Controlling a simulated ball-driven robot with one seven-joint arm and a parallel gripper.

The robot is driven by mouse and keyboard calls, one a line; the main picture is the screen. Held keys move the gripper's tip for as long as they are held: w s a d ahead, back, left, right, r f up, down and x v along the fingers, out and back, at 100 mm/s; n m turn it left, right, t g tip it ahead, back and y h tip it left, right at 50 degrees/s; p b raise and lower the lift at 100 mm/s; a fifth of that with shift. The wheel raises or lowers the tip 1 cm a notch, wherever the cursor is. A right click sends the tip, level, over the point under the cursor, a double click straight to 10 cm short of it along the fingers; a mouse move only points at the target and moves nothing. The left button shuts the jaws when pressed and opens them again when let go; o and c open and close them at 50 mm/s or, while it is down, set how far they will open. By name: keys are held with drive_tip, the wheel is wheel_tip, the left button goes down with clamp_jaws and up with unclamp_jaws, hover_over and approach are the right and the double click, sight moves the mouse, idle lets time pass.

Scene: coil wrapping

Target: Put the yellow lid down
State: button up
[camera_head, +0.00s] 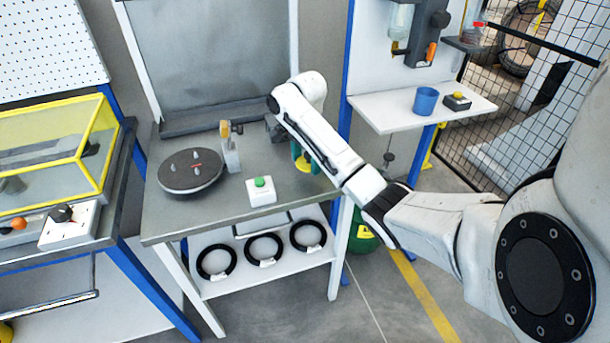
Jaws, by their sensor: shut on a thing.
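A clear cover with a yellow frame (88,135), the large lid-like thing in view, sits over the machine at the left and looks lowered. My gripper (302,155) is over the right part of the grey table, mostly hidden behind my own forearm. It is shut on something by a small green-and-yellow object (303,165). That object shows only in part below the arm, and I cannot tell its full shape or whether it touches the table. My gripper is well apart from the yellow-framed cover.
The grey table (215,215) carries a dark turntable (190,171), an upright holder (231,150) and a green button box (261,190). Black coils (263,249) lie on the shelf below. A blue cup (425,101) stands on a white shelf at the right.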

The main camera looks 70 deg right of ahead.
sight(305, 162)
drive_tip(key=shift+w+d+f, duration=0.1)
drive_tip(key=shift+f, duration=0.15)
drive_tip(key=shift+w+d+f, duration=0.15)
drive_tip(key=shift+f, duration=1.5)
drive_tip(key=shift+f, duration=0.2)
drive_tip(key=o, duration=1)
drive_tip(key=shift+o, duration=0.2)
wheel_tip(305, 162, up, 12)
drive_tip(key=p, duration=0.6)
drive_tip(key=shift+r, duration=0.2)
